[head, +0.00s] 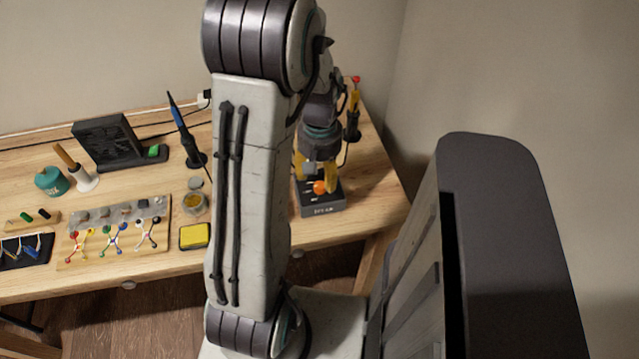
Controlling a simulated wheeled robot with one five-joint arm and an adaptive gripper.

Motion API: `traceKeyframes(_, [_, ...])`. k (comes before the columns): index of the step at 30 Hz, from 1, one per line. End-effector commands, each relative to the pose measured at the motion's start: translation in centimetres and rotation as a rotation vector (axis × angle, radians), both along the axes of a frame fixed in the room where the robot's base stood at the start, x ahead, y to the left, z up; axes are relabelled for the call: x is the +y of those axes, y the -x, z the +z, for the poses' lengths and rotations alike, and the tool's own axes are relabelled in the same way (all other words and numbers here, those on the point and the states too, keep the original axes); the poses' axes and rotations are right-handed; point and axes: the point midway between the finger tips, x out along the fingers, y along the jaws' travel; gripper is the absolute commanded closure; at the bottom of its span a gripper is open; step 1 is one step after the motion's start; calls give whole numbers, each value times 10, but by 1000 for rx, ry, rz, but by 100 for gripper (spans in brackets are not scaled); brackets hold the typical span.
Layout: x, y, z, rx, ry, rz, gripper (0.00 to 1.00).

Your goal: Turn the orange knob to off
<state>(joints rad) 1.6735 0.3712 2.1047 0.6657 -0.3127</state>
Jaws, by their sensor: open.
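The orange knob (319,187) is on a dark box (323,210) with pale lettering on its front, near the right end of the workbench. My gripper (315,178) points down over the box with its yellow fingers apart. The fingers are on either side of the knob in this view. I cannot tell whether either finger touches it. The knob's pointer direction is too small to make out. My arm hides the bench to the left of the box.
The wooden workbench (385,190) has a clear strip right of the box. A soldering iron in a stand (352,125) is behind. Left of my arm are a yellow pad (194,236), a jar (195,203), a blue-handled tool (183,130) and a wiring board (115,235).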

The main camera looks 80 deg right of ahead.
Motion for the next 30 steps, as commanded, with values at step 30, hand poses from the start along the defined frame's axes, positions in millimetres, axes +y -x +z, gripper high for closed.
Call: traceKeyframes(30, [0, 0, -43, 0, 0, -1, 63])
